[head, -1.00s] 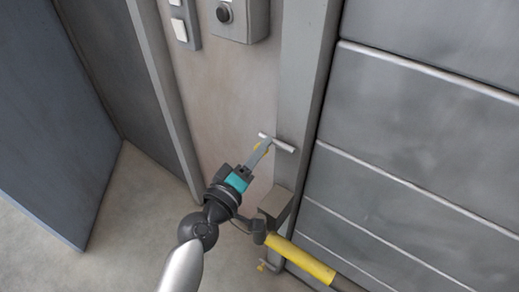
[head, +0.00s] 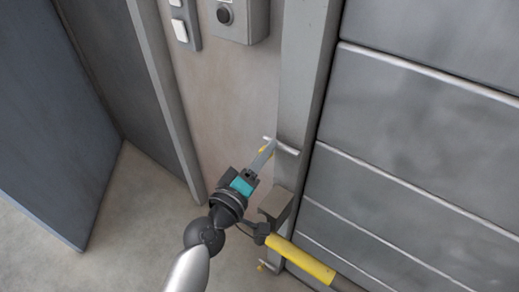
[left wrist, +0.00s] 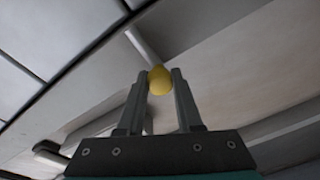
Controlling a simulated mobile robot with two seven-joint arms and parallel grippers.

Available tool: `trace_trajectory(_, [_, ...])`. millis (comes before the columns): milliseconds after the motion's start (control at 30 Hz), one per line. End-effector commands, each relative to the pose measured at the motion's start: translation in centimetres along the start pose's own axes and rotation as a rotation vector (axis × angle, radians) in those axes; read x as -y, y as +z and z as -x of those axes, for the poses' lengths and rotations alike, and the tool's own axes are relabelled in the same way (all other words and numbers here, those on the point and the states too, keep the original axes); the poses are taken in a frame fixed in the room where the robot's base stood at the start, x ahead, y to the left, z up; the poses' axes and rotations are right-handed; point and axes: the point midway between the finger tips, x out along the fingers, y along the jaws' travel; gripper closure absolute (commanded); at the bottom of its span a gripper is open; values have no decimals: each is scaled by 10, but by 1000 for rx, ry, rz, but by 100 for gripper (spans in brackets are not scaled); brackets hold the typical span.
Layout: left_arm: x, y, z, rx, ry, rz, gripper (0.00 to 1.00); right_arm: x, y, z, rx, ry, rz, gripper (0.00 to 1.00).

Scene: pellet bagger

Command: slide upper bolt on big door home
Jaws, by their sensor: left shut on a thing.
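The big door (head: 420,130) is grey and panelled and fills the right of the head view. The upper bolt (head: 287,149) is a thin silver rod lying across the grey upright at the door's left edge. My left gripper (head: 268,146) is at the bolt's left part, shut on its yellow knob. In the left wrist view the yellow knob (left wrist: 160,80) sits between both fingertips, and the silver rod (left wrist: 140,45) runs up and left behind it. Where the rod's right end sits relative to the door is unclear. My right gripper is not in view.
A yellow-gripped bar (head: 300,259) slopes below my left gripper, near a grey block (head: 275,205) on the upright. A small yellow knob (head: 262,266) shows lower down. A control box (head: 238,18) is above. The floor at left is clear.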

Motion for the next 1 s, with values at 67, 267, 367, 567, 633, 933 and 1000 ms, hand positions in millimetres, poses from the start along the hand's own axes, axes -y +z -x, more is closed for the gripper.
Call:
trace_trajectory(67, [-7,16,3,7,-5,7,100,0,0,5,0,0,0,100])
trace_trajectory(267, [-16,34,5,7,-2,4,100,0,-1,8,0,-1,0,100])
trace_trajectory(367, [-16,35,5,8,-2,4,100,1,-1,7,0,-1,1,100])
trace_trajectory(567, [-16,36,5,12,-1,6,60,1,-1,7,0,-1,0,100])
trace_trajectory(633, [-16,35,5,10,-1,5,52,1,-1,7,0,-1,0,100])
trace_trajectory(933, [-16,33,5,5,0,2,35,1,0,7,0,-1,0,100])
trace_trajectory(1000, [-16,32,5,4,0,2,35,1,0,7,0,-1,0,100])
